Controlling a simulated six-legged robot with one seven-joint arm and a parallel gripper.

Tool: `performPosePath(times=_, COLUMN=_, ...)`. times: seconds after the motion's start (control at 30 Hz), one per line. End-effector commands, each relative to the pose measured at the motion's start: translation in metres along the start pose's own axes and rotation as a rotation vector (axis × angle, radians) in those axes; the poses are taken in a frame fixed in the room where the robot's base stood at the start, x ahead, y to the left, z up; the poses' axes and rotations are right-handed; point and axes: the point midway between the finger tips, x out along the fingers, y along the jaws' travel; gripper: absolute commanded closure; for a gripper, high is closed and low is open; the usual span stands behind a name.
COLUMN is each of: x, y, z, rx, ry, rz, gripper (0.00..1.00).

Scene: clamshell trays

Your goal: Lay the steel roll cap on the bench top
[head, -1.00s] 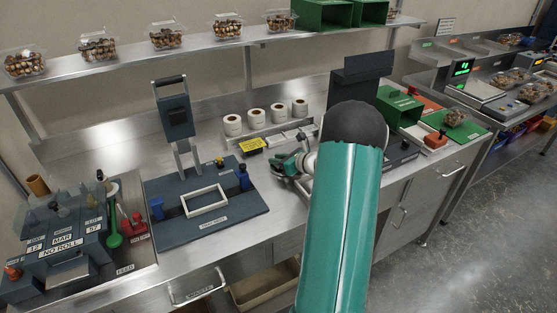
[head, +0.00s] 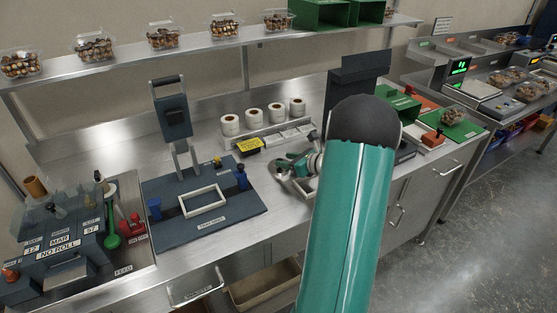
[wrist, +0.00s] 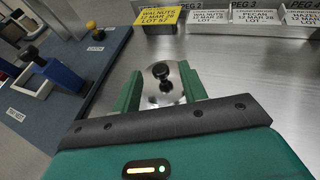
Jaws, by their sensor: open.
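The steel roll cap (wrist: 152,92), a shiny round piece with a black knob, lies between my gripper's fingers (wrist: 162,92) in the wrist view. It appears to lie on the steel bench top (wrist: 225,72); whether it touches a finger cannot be told. The fingers are green and open, one on each side of it. In the head view my gripper (head: 298,165) is low over the bench, right of the blue sealing press, and my arm hides part of that area.
The blue press base (head: 238,211) stands left of my gripper. A yellow label (wrist: 160,18) and a row of white peg labels (wrist: 208,17) lie behind it, with several white rolls (head: 254,117) above. Bare bench shows around the cap.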

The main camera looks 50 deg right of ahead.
Motion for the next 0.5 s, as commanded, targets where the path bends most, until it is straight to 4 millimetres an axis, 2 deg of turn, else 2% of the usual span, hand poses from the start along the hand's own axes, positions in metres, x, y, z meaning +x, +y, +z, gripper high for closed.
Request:
performPosePath(times=0.03, x=-0.013, y=0.0, z=0.0, rx=0.0, ry=0.001, rz=-0.003, gripper=0.58)
performPosePath(times=0.2, x=-0.046, y=0.0, z=0.0, rx=0.0, ry=0.0, rz=-0.002, gripper=0.58)
performPosePath(times=0.33, x=-0.06, y=0.0, z=0.0, rx=0.001, ry=0.001, rz=0.0, gripper=0.58)
performPosePath(times=0.5, x=-0.066, y=0.001, z=0.0, rx=0.001, ry=0.0, rz=0.001, gripper=0.58)
